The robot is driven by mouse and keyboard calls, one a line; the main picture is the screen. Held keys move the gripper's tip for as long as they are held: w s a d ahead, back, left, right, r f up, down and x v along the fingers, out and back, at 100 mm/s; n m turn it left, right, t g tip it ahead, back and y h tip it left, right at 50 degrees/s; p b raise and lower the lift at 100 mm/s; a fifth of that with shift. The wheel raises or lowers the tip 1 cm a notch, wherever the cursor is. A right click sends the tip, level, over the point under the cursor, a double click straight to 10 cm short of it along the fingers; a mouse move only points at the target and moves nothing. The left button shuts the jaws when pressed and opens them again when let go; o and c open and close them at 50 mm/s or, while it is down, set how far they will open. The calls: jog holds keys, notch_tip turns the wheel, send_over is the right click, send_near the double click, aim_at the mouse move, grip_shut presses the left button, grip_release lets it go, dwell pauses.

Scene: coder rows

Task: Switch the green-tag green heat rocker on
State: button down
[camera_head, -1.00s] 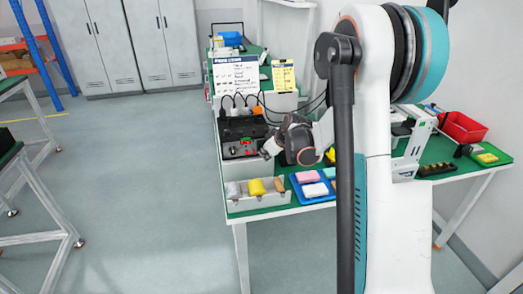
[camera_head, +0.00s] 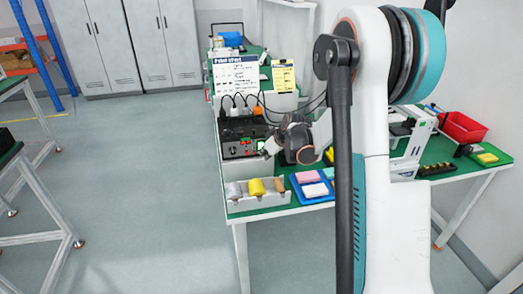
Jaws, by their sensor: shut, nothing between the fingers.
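A dark coder unit (camera_head: 238,148) sits on the left part of the green bench, its front panel facing me. Small red marks show on the panel, too small to read. A small green spot (camera_head: 262,143) shows at the panel's right end beside my gripper; I cannot tell whether it is the green tag or the heat rocker. My gripper (camera_head: 265,151) is shut and empty, right at the panel's right end. I cannot tell whether it touches the unit. The rocker's position cannot be made out.
A grey bin (camera_head: 235,203) with a yellow roll (camera_head: 256,187) stands in front. A blue tray (camera_head: 320,199) with pink and white blocks lies to its right. Plugs with black cables (camera_head: 236,110) and upright sheets (camera_head: 237,77) stand behind. A red bin (camera_head: 462,127) is far right.

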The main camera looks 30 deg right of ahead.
jog(key=shift+s, duration=0.15)
jog(key=shift+s+a+r, duration=0.1)
jog(key=shift+s+a, duration=0.1)
jog(key=shift+s, duration=0.35)
jog(key=s, duration=0.1)
jog(key=s+a, duration=0.1)
jog(key=s, duration=0.2)
jog(key=shift+s+a+r, duration=0.15)
jog(key=shift+s+r, duration=0.25)
dwell(0.3)
